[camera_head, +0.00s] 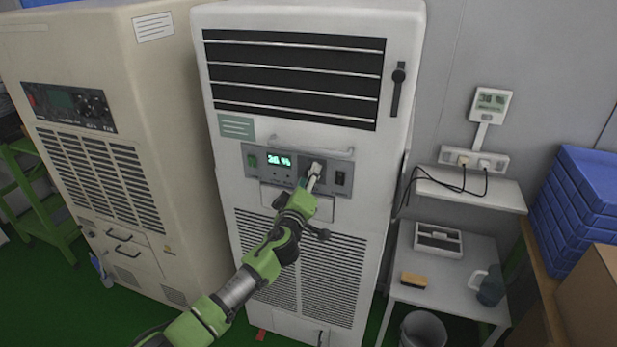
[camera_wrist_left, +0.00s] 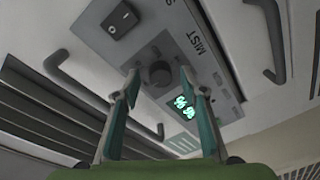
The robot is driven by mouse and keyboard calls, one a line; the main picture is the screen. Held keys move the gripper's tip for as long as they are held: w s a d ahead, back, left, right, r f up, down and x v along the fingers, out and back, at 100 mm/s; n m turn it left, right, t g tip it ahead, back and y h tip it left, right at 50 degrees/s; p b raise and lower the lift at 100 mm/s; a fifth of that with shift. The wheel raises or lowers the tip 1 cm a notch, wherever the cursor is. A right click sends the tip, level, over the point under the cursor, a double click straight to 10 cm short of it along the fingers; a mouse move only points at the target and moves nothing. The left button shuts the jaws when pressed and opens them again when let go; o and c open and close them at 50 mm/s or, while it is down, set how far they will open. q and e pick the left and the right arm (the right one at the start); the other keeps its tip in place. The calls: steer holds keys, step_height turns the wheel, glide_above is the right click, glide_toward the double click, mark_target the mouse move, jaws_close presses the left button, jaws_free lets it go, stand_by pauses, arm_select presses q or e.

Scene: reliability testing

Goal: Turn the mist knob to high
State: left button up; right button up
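The white humidifier cabinet (camera_head: 225,178) has a grey control panel (camera_head: 262,172) on its front. In the wrist view the round dark mist knob (camera_wrist_left: 158,74) sits on this panel, near a "MIST" label (camera_wrist_left: 197,43) that appears upside down. My left gripper (camera_head: 314,170) is at the panel, in front of the knob, and hides it in the head view. In the wrist view the left gripper (camera_wrist_left: 159,72) is open, one finger on each side of the knob, with visible gaps. The knob's setting cannot be read. My right gripper is not in view.
A lit display (camera_head: 279,160) shows 36 %. A black rocker switch (camera_head: 340,178) is right of the gripper. A handle (camera_head: 398,85) juts from the cabinet's upper right. A beige machine (camera_head: 165,150) stands left; a small table (camera_head: 450,291) and blue crates (camera_head: 580,210) stand right.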

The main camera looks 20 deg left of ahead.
arm_select(q)
steer(key=shift+w, duration=0.1)
steer(key=shift+c, duration=0.4)
jaws_close()
steer(key=c, duration=1)
jaws_free()
steer(key=shift+f, duration=0.1)
